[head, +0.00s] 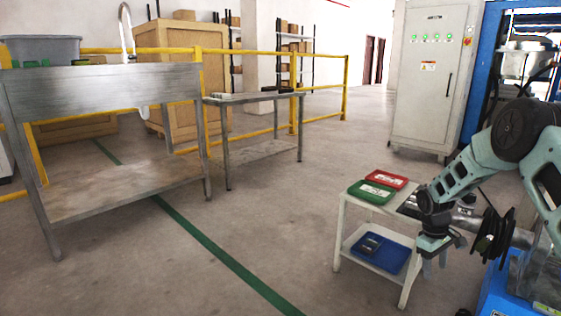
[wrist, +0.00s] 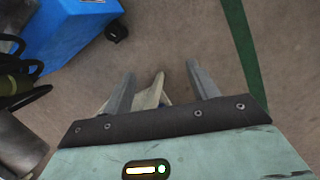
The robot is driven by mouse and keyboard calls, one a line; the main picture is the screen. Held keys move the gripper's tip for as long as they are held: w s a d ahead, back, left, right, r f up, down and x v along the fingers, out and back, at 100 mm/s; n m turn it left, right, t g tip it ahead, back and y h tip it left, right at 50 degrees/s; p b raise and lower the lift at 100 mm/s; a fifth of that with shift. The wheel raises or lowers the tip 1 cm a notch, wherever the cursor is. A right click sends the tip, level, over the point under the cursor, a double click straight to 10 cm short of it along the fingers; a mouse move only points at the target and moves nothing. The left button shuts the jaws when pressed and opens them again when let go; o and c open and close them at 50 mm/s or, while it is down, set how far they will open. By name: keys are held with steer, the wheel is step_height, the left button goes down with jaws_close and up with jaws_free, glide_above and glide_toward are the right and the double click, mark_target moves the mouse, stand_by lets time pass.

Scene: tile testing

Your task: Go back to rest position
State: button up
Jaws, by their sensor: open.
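My gripper (head: 436,264) hangs at the right of the head view, pointing down, close in front of the small white two-shelf stand (head: 341,232). In the wrist view my gripper (wrist: 160,75) shows two grey fingers spread apart. Nothing is held between them; bare floor shows past the tips. A pale piece, possibly part of the stand, shows between the fingers lower down. My arm bends down from the right edge of the head view.
A green tray (head: 371,192) and a red tray (head: 387,179) lie on the stand's top. A blue tray (head: 392,257) holding a dark item is on its lower shelf. A metal sink table (head: 100,90), a smaller table (head: 255,98) and yellow railing stand left. The middle floor is clear.

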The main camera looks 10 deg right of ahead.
steer(key=s+a+r+n+t+y+p, duration=0.25)
steer(key=s+a+r+p, duration=1.25)
steer(key=s+a+r, duration=2.15)
step_height(320, 180, up, 35)
steer(key=w+p, duration=0.1)
steer(key=p, duration=3.4)
steer(key=shift+w+a+n+p, duration=0.15)
steer(key=shift+a+n+p, duration=0.05)
steer(key=shift+n+p, duration=0.15)
steer(key=shift+g, duration=0.25)
